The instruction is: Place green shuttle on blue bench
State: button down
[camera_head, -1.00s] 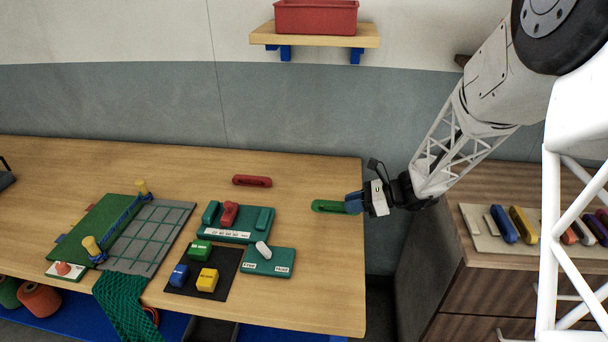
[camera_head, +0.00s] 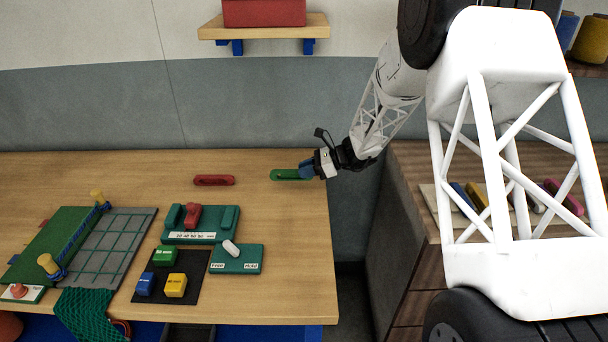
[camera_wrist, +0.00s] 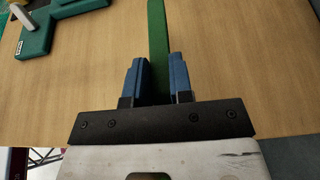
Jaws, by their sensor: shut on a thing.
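The green shuttle (camera_head: 285,174) is a long, slim green piece with a slot, near the back right corner of the wooden-topped bench (camera_head: 285,225). The bench has blue parts below its top (camera_head: 265,338). My gripper (camera_head: 305,171) is shut on the shuttle's right end with its blue fingers, reaching in from the right. In the wrist view the shuttle (camera_wrist: 157,35) runs straight ahead from between the fingers (camera_wrist: 157,62), over bare wood. I cannot tell whether it touches the bench top.
A red shuttle (camera_head: 214,180) lies left of the green one. Teal blocks (camera_head: 235,259), a black mat with coloured cubes (camera_head: 200,292) and a net board (camera_head: 112,245) are further forward and left. A drawer cabinet (camera_head: 400,220) stands right, beyond a gap. The bench's right front is clear.

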jog(key=shift+w+a+f, duration=0.1)
jog(key=shift+w+a, duration=0.05)
jog(key=shift+w, duration=0.5)
jog(key=shift+w+a, duration=0.15)
jog(key=shift+w, duration=0.5)
jog(key=shift+f, duration=0.1)
jog(key=shift+f, duration=1.7)
jog(key=shift+f, duration=0.1)
jog(key=c, duration=1)
grip_release()
jog(key=shift+d+r, duration=0.15)
jog(key=shift+r, duration=0.05)
jog(key=v, duration=1.1)
jog(key=shift+d+r, duration=0.15)
jog(key=shift+d, duration=0.2)
